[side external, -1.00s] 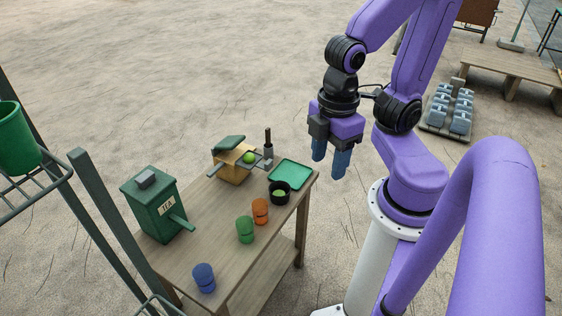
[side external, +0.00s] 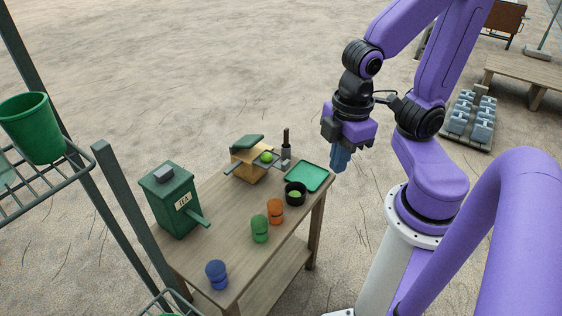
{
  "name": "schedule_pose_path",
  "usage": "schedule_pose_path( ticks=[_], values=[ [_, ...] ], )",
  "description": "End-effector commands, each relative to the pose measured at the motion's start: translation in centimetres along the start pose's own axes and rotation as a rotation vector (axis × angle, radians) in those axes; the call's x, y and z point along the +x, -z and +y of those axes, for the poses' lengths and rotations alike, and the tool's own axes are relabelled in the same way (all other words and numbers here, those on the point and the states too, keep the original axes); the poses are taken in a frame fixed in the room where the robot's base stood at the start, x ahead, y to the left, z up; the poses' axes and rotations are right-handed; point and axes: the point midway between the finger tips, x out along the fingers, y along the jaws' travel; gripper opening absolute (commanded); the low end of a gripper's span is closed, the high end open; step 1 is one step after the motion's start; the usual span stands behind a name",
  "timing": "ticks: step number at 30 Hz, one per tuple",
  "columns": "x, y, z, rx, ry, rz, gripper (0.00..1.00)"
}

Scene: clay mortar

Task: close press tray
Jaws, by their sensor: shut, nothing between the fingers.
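The press (side external: 249,163) is a small tan box with a dark green lid, near the back of the wooden table. Its dark tray (side external: 277,160) sticks out to the right, with a round green thing (side external: 267,157) on it. My gripper (side external: 340,164) points down, shut and empty, in the air to the right of the press and near the green flat tray. It touches nothing that I can see.
A green flat tray (side external: 317,177), a black bowl (side external: 303,197), and orange (side external: 275,211), green (side external: 260,229) and blue (side external: 217,275) cups stand on the table (side external: 229,215). A green labelled box (side external: 172,214) stands at the left. A dark upright tool (side external: 286,151) stands behind the press tray.

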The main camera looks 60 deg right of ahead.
Motion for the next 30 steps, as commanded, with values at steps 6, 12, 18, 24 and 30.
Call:
schedule_pose_path(
  ticks=[6, 12, 18, 24, 30],
  values=[
    [3.1, 1.0, 7.9, -0.009, -0.133, 0.025, 0.0],
    [6.3, -0.6, 15.4, -0.082, -0.226, 0.03, 0.0],
    [9.7, -4.2, 20.8, -0.173, -0.259, 0.045, 0.0],
    [13.1, -8.7, 23.5, -0.261, -0.252, 0.107, 0.0],
    [16.1, -12.9, 23.7, -0.322, -0.247, 0.237, 0.0]
  ],
)
